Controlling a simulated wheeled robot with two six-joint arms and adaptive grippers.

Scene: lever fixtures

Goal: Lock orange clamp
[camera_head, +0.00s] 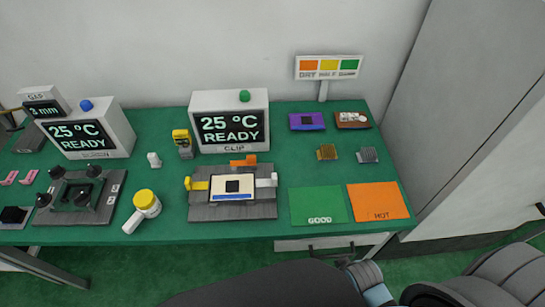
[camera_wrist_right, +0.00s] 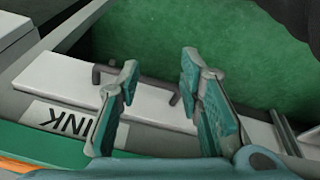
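The orange clamp (camera_head: 244,160) is at the back edge of a grey fixture plate (camera_head: 232,211) in front of the CLIP display. The plate holds a white-framed board with a dark square chip (camera_head: 232,186). A yellow clamp (camera_head: 197,184) is on its left and a white clamp (camera_head: 266,181) on its right. I cannot tell whether the orange clamp is locked. My right gripper (camera_wrist_right: 160,78) is open in the right wrist view, its teal-padded fingers apart with nothing between them. It is away from the orange clamp, over a white drawer front. My left gripper is not in view.
The CLIP display (camera_head: 229,132) reads 25 °C READY. A drawer handle (camera_wrist_right: 138,86) shows behind my right fingers. A yellow-topped white tool (camera_head: 145,204) lies left of the plate. Green GOOD (camera_head: 319,205) and orange HOT (camera_head: 379,201) mats lie right.

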